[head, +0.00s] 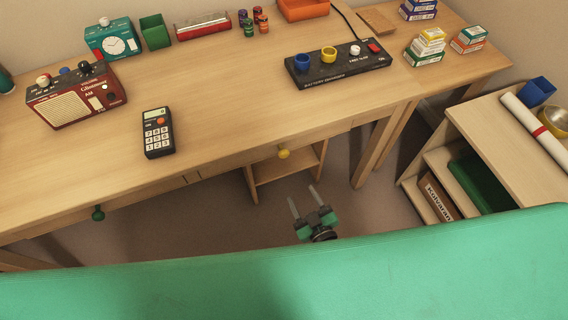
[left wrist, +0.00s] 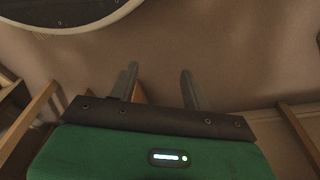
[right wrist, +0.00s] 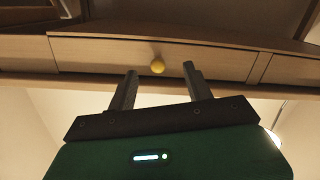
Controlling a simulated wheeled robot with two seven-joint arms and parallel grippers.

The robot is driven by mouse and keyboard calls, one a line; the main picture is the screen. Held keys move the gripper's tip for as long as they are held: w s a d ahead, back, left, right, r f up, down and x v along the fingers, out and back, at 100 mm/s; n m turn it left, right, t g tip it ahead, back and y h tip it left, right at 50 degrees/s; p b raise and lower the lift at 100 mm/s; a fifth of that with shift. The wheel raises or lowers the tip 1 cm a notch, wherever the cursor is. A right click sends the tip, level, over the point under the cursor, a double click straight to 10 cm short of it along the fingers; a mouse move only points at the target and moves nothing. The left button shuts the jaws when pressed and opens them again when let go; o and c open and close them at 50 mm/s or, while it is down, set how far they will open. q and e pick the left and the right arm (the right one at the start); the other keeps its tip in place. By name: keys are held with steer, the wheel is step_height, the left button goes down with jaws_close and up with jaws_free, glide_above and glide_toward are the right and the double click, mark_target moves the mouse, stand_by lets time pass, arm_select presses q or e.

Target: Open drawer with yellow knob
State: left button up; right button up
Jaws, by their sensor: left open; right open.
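The drawer looks closed. My right gripper (head: 303,191) is open and empty, below and in front of the knob. In the right wrist view, the yellow knob (right wrist: 157,67) sits on the drawer front (right wrist: 110,55), just beyond and between the two open fingers (right wrist: 158,72), apart from them. My left gripper (left wrist: 159,70) shows only in the left wrist view, open and empty, facing a plain brownish surface.
A green knob (head: 98,213) marks another drawer at left. The desk (head: 220,110) carries a radio (head: 78,97), a calculator (head: 157,132) and a battery charger (head: 338,66). A low shelf (head: 500,135) stands at right.

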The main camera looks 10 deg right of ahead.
mark_target(285, 156)
steer(key=shift+t, duration=0.6)
steer(key=w+a+r, duration=0.1)
steer(key=w, duration=0.3)
steer(key=w+a+r, duration=0.1)
steer(key=w, duration=0.3)
steer(key=w+a+r, duration=0.1)
steer(key=w, duration=0.3)
steer(key=shift+w+a+r+b, duration=0.15)
steer(key=shift+a+r+b, duration=0.1)
steer(key=shift+b, duration=0.1)
arm_select(q)
steer(key=shift+w+d+r, duration=0.1)
steer(key=shift+w+r, duration=0.25)
steer(key=shift+r, duration=0.3)
arm_select(e)
steer(key=shift+w+a, duration=0.15)
steer(key=shift+w, duration=0.55)
arm_select(q)
steer(key=shift+r, duration=0.1)
arm_select(e)
jaws_close()
